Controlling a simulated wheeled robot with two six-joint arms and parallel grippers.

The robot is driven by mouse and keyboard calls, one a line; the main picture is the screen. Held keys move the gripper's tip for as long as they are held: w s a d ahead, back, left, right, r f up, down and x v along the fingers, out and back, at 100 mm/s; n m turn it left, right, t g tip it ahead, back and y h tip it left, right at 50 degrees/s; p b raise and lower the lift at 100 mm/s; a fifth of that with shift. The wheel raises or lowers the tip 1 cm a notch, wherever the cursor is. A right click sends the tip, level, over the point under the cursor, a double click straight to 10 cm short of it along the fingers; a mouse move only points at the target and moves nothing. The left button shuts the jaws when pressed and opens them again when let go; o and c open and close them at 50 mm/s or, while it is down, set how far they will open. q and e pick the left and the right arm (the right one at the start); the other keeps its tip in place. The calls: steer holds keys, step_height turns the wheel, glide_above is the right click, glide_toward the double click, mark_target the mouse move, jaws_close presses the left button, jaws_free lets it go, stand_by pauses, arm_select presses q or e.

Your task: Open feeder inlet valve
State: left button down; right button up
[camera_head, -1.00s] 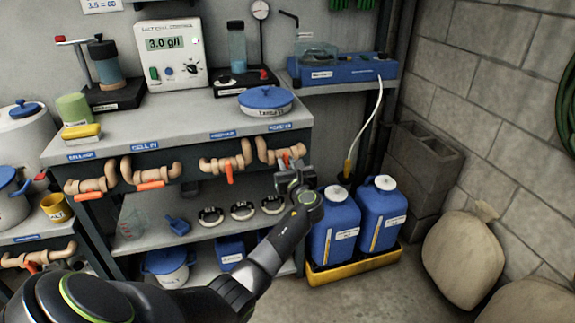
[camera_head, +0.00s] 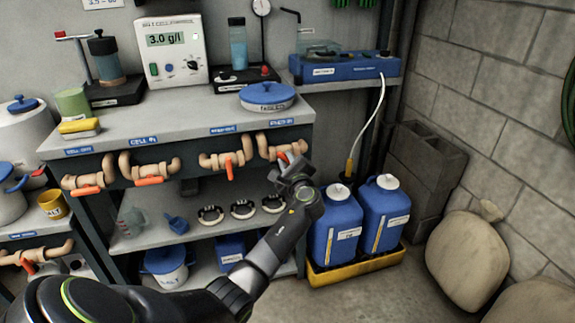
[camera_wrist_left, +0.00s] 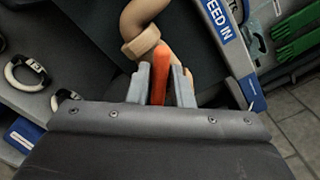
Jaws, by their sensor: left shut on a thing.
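The feeder inlet valve is the rightmost pipe valve (camera_head: 268,151) on the bench front, under a blue label (camera_head: 281,122). In the left wrist view the label reads "FEED IN" (camera_wrist_left: 218,22), beside the tan pipe (camera_wrist_left: 139,22). My left gripper (camera_head: 291,168) is at this valve. Its two grey fingers (camera_wrist_left: 160,84) are shut on the orange handle (camera_wrist_left: 160,70), which points away from the wrist camera between them. My right gripper is not in view.
Other valves with orange handles line the bench front, the nearest one (camera_head: 229,170) just left. Below, a shelf holds several black-and-white rings (camera_head: 243,209). Two blue jugs (camera_head: 336,226) stand in a yellow tray (camera_head: 355,275) right of my arm. The floor in front is clear.

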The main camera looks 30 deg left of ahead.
arm_select(q)
steer(key=shift+f+n+b, duration=0.25)
steer(key=shift+n+b, duration=0.2)
steer(key=shift+n, duration=0.55)
steer(key=shift+s+a+f+n+b, duration=0.1)
steer(key=shift+n+b, duration=0.8)
steer(key=shift+n, duration=0.75)
steer(key=shift+f+n+b, duration=0.1)
steer(key=shift+n+b, duration=0.8)
steer(key=shift+n, duration=0.75)
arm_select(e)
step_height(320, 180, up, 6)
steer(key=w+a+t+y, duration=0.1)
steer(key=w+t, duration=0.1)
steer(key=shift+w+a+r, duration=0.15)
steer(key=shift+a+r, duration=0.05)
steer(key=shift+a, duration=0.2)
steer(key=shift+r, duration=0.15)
arm_select(q)
steer(key=c, duration=1.4)
jaws_free()
steer(key=shift+r, duration=0.1)
